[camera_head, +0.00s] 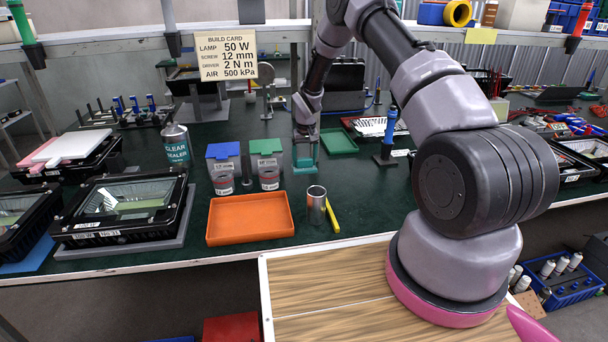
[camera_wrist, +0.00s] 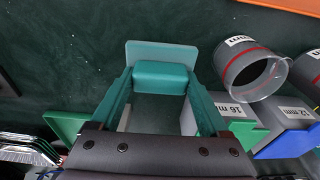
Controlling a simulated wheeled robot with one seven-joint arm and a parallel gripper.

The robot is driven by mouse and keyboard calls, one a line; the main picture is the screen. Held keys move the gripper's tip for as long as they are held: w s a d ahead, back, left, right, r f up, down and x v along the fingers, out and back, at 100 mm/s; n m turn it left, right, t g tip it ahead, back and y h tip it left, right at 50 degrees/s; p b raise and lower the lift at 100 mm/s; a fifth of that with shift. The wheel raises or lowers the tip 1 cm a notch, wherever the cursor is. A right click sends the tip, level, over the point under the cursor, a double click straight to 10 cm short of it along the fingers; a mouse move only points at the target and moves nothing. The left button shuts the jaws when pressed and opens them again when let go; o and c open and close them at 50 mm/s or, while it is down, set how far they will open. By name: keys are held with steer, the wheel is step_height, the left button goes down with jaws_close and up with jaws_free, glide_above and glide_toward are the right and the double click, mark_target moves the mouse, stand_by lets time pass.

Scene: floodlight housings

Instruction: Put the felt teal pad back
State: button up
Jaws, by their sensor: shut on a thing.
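My gripper (camera_head: 305,158) is shut on the felt teal pad (camera_wrist: 160,76). In the wrist view the pad's teal block sits between the two fingertips (camera_wrist: 160,88), with a paler teal plate beyond it. In the head view the pad (camera_head: 304,169) shows small at the gripper's lower end, low over the dark green bench, right of the green-lidded bin. I cannot tell whether it touches the bench. A shallow green tray (camera_head: 338,141) lies behind and to the right of the gripper, and its corner shows in the wrist view (camera_wrist: 66,124).
Blue (camera_head: 223,156) and green (camera_head: 267,152) bins with clear cups before them stand left of my gripper. An orange tray (camera_head: 250,219), a metal cylinder (camera_head: 316,204) and a yellow marker (camera_head: 331,215) lie nearer. A blue-handled tool (camera_head: 389,130) stands right.

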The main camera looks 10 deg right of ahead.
mark_target(305, 167)
steer(key=shift+f, duration=2.75)
steer(key=o, duration=1.2)
steer(key=shift+f, duration=0.15)
steer(key=shift+c, duration=0.2)
